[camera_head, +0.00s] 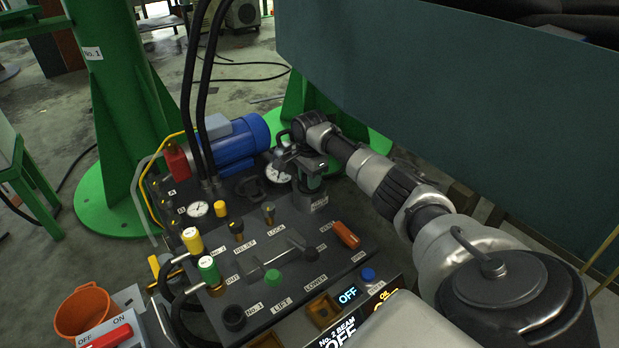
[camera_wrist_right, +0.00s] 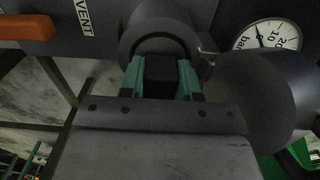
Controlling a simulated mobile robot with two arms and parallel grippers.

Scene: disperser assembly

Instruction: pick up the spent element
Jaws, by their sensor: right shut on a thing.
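My right gripper (camera_head: 310,180) is at the back right of the hydraulic panel, beside a pressure gauge. In the right wrist view its two green fingers (camera_wrist_right: 161,78) are shut on a dark blocky piece, which I take to be the spent element (camera_wrist_right: 160,76). The piece is at the mouth of a round dark housing (camera_wrist_right: 130,42). Its far end is hidden, so I cannot tell how deep it sits. In the head view the gripper hides the piece. My left gripper is not in view.
The panel (camera_head: 340,262) carries levers, valves and an orange handle (camera_head: 346,234). A gauge (camera_wrist_right: 268,36) and a dark cylinder (camera_wrist_right: 262,100) stand close right of the fingers. A blue motor (camera_head: 238,142) and black hoses (camera_head: 203,95) are behind. An orange bucket (camera_head: 84,312) is at lower left.

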